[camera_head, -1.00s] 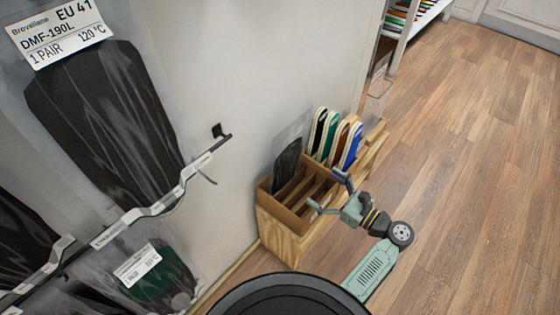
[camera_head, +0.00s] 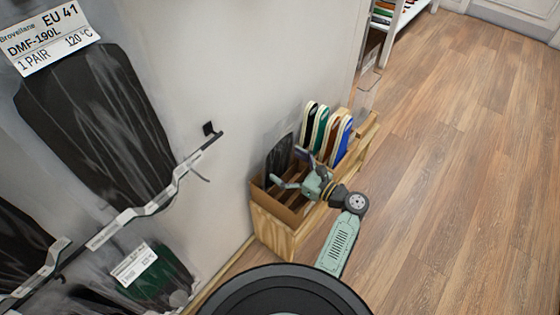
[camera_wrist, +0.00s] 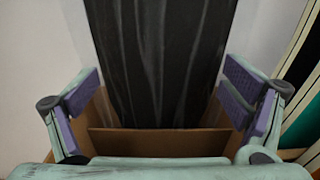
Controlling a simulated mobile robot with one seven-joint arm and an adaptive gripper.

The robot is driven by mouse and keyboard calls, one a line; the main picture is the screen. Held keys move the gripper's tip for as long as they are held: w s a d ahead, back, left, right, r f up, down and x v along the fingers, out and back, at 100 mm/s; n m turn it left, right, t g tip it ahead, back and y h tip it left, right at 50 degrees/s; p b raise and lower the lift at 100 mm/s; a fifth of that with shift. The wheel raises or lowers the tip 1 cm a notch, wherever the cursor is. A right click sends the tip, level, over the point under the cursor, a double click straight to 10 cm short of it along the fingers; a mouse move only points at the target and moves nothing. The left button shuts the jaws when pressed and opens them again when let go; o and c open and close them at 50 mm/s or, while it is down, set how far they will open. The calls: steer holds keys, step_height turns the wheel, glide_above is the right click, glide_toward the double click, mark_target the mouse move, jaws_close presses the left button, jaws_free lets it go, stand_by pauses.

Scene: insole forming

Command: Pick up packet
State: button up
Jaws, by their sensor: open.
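A clear packet with a dark insole pair (camera_head: 280,157) stands upright in the left end of a wooden rack (camera_head: 274,232). In the wrist view the dark packet (camera_wrist: 160,60) rises between the two fingers, with its lower part down in a brown compartment. My gripper (camera_head: 292,168) is open over the rack, and in the wrist view its purple finger pads (camera_wrist: 160,98) stand apart on both sides of the packet, with gaps to it. The packet's bottom edge is hidden.
Several coloured insoles (camera_head: 328,132) stand in the right part of the rack. Labelled packets (camera_head: 95,125) hang on wall hooks at the left, close to the camera. The wall is behind the rack. The wooden floor (camera_head: 450,190) at right is clear.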

steer(key=shift+c, duration=0.6)
steer(key=c, duration=1.2)
